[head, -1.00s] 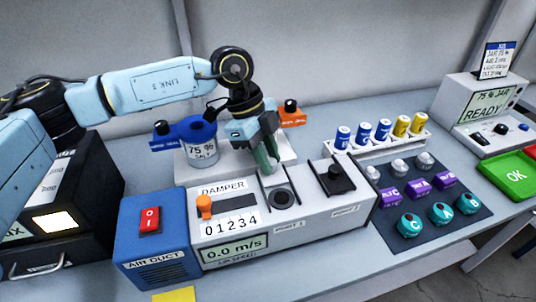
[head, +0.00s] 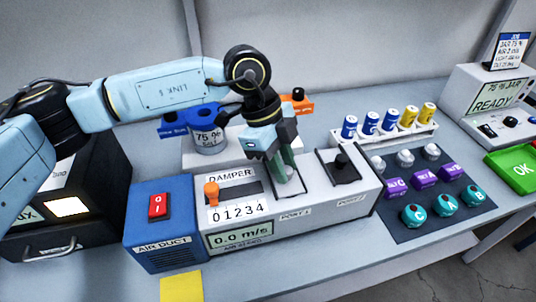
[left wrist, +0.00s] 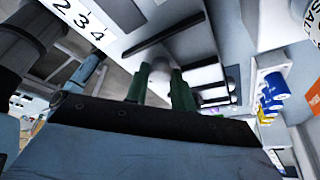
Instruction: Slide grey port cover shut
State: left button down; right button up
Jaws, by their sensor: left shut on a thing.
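The grey port cover (head: 291,188) lies over Port 1 on the white air duct box (head: 228,222), between two dark rails. The port's dark round hole does not show now. My left gripper (head: 286,172) points down at the cover with its green fingers shut on the cover's grey knob. In the left wrist view the pale round knob (left wrist: 160,68) sits between the two green fingertips (left wrist: 160,82). Whether the cover sits fully at the end of its rails I cannot tell. My right gripper is not in view.
The orange damper lever (head: 211,190) is to the left. The blue jar holder (head: 190,120) stands behind; a rack (head: 395,140) of blue and yellow vials is at the back right.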

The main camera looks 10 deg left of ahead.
pick_arm(q)
jog(key=shift+s+d, duration=0.15)
jog(key=shift+s, duration=0.05)
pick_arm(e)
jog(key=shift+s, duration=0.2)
pick_arm(q)
jog(key=c, duration=1.2)
grip_release()
jog(key=shift+s, duration=0.1)
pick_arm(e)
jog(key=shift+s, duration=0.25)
pick_arm(q)
jog(key=shift+r, duration=0.1)
jog(key=v, duration=1.3)
jog(key=shift+r, duration=0.15)
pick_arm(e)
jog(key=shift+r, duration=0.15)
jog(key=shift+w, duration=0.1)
